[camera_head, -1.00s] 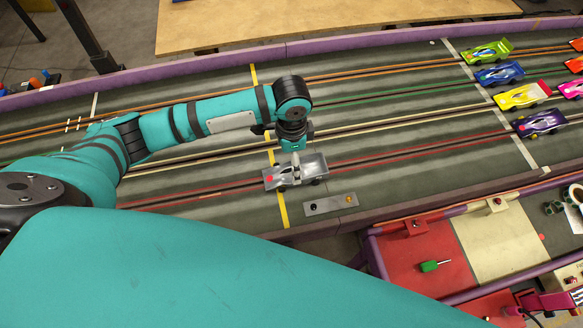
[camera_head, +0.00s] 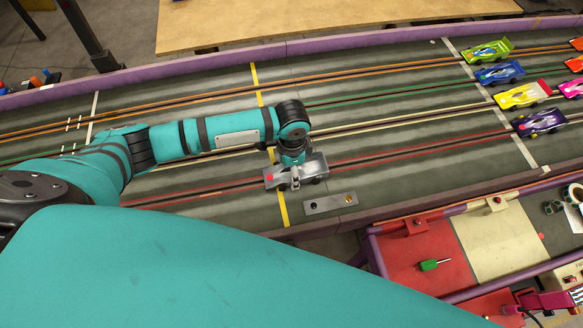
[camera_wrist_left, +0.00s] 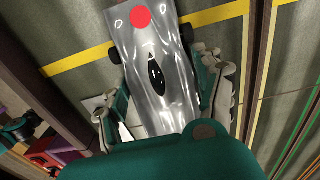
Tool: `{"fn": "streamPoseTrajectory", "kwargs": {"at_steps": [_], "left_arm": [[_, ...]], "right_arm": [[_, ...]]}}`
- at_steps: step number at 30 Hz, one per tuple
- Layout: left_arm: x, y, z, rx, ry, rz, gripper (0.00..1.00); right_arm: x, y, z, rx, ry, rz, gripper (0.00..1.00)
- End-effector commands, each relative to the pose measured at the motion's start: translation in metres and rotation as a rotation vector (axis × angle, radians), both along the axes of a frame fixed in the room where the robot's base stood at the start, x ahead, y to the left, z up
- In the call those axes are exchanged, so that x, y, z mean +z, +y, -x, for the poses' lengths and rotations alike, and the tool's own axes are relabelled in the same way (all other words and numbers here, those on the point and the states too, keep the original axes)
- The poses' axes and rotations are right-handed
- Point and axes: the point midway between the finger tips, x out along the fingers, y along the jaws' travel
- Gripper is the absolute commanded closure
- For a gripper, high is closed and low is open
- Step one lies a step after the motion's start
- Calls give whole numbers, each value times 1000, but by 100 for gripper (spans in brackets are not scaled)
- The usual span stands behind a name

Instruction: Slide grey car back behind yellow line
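The grey car (camera_head: 312,167) is silver with a red dot at its left end. It sits on the red-lined slot, its left end across the yellow line (camera_head: 284,211) and most of its body to the right of it. My left gripper (camera_head: 292,178) is lowered over the car from above. In the left wrist view the car (camera_wrist_left: 158,75) lies between the spread fingers of the left gripper (camera_wrist_left: 163,92), one along each side. The fingers look close to the car's sides; firm contact does not show. The yellow line (camera_wrist_left: 75,60) passes under the car.
Several colored cars, among them a yellow one (camera_head: 522,95) and a purple one (camera_head: 540,122), stand at the right near a white line (camera_head: 520,150). A small metal plate (camera_head: 331,203) lies just below the grey car. A purple wall (camera_head: 430,208) edges the track. The slots to the left are clear.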

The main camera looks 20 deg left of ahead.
Motion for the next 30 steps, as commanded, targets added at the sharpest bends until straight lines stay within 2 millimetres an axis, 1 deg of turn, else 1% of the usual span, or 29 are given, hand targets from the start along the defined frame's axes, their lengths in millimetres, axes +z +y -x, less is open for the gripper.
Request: {"fn": "streamPoseTrajectory", "kwargs": {"at_steps": [1, 9, 10, 13, 19, 30], "left_arm": [[0, 0, 0, 0, 0, 0, 40], [0, 0, 0, 0, 0, 0, 75], [0, 0, 0, 0, 0, 0, 40], [0, 0, 0, 0, 0, 0, 53], [0, -3, -2, 0, -1, 1, 54], [0, -19, -13, 0, -1, 2, 54]], "right_arm": [[0, -1, 0, 0, 1, 1, 60], [0, -2, 0, 1, 1, 2, 60], [0, -2, 0, 1, 1, 2, 60], [0, -2, 0, 0, 1, 2, 60], [0, -2, 0, 0, 0, 2, 60], [-1, -2, 0, 0, 0, 2, 60]]}}
